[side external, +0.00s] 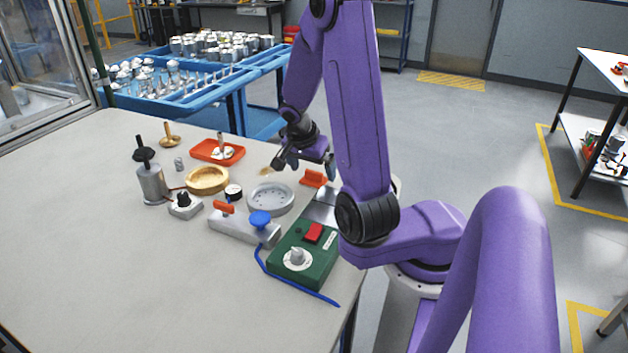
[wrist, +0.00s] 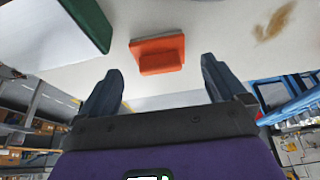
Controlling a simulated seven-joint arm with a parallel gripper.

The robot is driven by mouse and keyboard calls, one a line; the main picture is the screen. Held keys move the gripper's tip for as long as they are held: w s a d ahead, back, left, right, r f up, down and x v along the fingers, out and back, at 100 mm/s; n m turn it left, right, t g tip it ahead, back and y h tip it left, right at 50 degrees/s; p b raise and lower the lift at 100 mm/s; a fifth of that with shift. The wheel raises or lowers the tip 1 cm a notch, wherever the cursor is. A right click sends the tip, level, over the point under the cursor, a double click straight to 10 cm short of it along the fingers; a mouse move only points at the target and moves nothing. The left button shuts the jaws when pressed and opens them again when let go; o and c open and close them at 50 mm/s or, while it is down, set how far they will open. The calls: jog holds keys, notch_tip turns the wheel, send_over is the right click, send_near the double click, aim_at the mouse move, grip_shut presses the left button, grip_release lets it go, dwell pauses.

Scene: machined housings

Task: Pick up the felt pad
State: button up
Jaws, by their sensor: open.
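The felt pad appears to be the orange block with a raised grip and a thin pale grey layer along one edge; it lies on the table in the wrist view (wrist: 157,48) and near the table's far right edge in the side view (side external: 313,179). My gripper (side external: 304,163) is above the table close to this block, with its fingers apart. In the wrist view my gripper (wrist: 162,72) is open and empty, and the block shows between and beyond the two fingertips. The pad's underside is hidden.
A brown smear (side external: 265,170) marks the table beside the block. A round grey dish (side external: 270,199), a green control box (side external: 302,256) and a grey fixture with a blue knob (side external: 245,228) stand nearby. An orange tray (side external: 217,151) lies farther back. The table's left side is clear.

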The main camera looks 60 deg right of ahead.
jog(key=shift+x, duration=1.3)
jog(key=c, duration=1.1)
jog(key=shift+c, duration=0.2)
jog(key=shift+d+r, duration=0.1)
jog(key=shift+r, duration=0.1)
jog(key=shift+r, duration=0.5)
notch_tip(320, 180, up, 2)
jog(key=shift+r, duration=0.1)
jog(key=s+a+r, duration=0.7)
jog(key=s+r, duration=0.2)
jog(key=s, duration=0.3)
jog(key=shift+r, duration=0.2)
